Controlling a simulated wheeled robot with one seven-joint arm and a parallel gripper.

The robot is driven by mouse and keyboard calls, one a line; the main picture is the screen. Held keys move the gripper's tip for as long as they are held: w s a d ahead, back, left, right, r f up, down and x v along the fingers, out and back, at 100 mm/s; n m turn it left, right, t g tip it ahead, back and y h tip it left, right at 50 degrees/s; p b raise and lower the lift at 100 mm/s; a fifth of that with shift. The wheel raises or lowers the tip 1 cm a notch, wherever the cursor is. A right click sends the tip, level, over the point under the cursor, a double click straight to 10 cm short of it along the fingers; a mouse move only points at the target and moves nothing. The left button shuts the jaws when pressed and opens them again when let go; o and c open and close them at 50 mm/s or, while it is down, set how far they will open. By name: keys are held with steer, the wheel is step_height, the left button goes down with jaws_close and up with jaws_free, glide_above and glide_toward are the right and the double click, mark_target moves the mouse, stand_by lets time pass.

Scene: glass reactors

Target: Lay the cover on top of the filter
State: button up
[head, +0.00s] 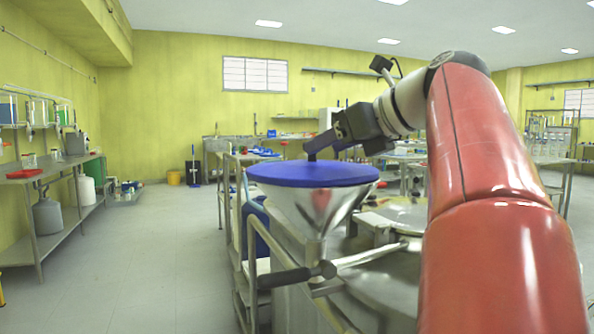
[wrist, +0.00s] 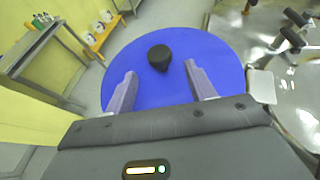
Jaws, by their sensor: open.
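The round blue cover (head: 300,174) lies flat over the mouth of the steel cone-shaped filter (head: 318,208) in the head view. No clear gap shows between its edge and the filter's rim. In the wrist view the cover (wrist: 215,58) fills the middle, with a black knob (wrist: 159,57) on top. My gripper (wrist: 161,70) is open, its two grey fingers apart on either side of the knob's near side, not clamped on it. In the head view my gripper (head: 320,152) is just above the cover's far side; the knob cannot be told apart there.
A metal rail with a dark handle (head: 285,278) runs in front of the filter. Steel vessels (head: 395,270) stand to the right. A long side bench (head: 50,175) with bottles lines the left wall. The floor (head: 140,260) between is clear.

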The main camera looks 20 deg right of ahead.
steer(key=x, duration=0.4)
steer(key=r+x, duration=0.1)
steer(key=x, duration=0.1)
steer(key=shift+w+f, duration=0.15)
steer(key=shift+w, duration=0.3)
jaws_close()
step_height(320, 180, up, 7)
steer(key=p, duration=0.4)
steer(key=shift+a+r, duration=0.1)
steer(key=shift+r, duration=1.4)
